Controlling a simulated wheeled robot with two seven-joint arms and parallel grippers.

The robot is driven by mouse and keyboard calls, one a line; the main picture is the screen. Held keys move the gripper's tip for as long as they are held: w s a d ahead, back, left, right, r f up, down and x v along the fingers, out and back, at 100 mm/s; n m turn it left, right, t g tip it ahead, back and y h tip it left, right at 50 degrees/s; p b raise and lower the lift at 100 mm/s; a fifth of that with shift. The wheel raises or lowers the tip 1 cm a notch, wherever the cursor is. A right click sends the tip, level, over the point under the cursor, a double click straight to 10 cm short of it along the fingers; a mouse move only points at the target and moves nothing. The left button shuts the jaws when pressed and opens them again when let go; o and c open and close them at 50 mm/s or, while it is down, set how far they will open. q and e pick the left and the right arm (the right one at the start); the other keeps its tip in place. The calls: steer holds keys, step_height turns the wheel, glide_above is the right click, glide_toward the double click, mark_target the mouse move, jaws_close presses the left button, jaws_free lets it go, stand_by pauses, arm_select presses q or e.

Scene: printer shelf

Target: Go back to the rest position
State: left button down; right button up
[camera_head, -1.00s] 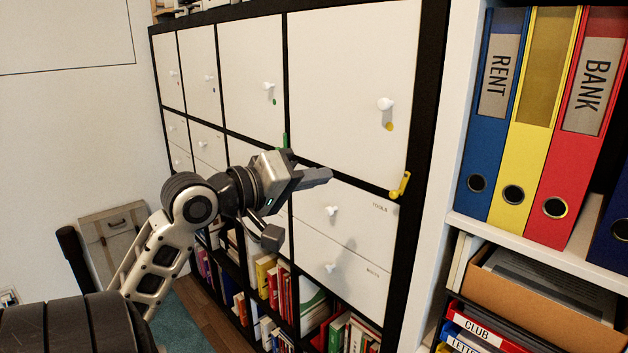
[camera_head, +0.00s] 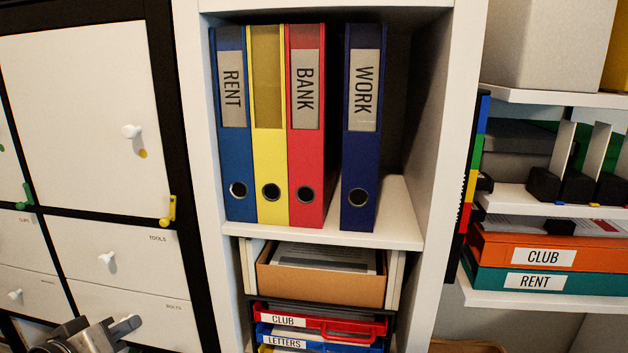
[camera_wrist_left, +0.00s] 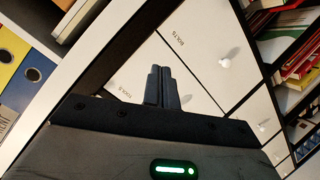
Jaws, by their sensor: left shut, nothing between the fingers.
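My left gripper (camera_head: 118,328) shows only in part at the bottom left of the head view, low in front of the white drawers. In the left wrist view its two dark fingers (camera_wrist_left: 161,86) are together with nothing between them. They point toward the white drawer fronts labelled TOOLS and BOLTS. My right gripper is in neither view.
The white cabinet (camera_head: 80,110) with knobs and drawers stands at the left. A white shelf (camera_head: 395,230) in the middle holds blue, yellow, red and dark blue binders (camera_head: 361,150). Below are a cardboard box (camera_head: 320,285) and paper trays. Shelves with orange (camera_head: 590,255) and teal boxes stand at the right.

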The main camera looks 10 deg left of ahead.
arm_select(q)
steer(key=s+d+f+m+g, duration=0.1)
steer(key=s+d+f+m, duration=0.1)
steer(key=d+f, duration=0.4)
steer(key=s+d+f+m+g+h, duration=0.1)
steer(key=s+d+f+m, duration=0.2)
steer(key=f, duration=0.7)
steer(key=d, duration=0.2)
steer(key=shift+d+g, duration=0.3)
steer(key=shift+d, duration=0.05)
steer(key=c, duration=1.9)
jaws_free()
steer(key=s+d+f+m+g+h, duration=0.1)
steer(key=s+d+f+m, duration=0.3)
steer(key=d, duration=0.7)
steer(key=shift+s+f+h, duration=0.3)
steer(key=shift+s+f, duration=0.55)
steer(key=shift+f, duration=0.1)
steer(key=o, duration=0.5)
steer(key=shift+s+d+f+m, duration=0.1)
steer(key=shift+s+d+m, duration=0.05)
steer(key=shift+d+m, duration=0.2)
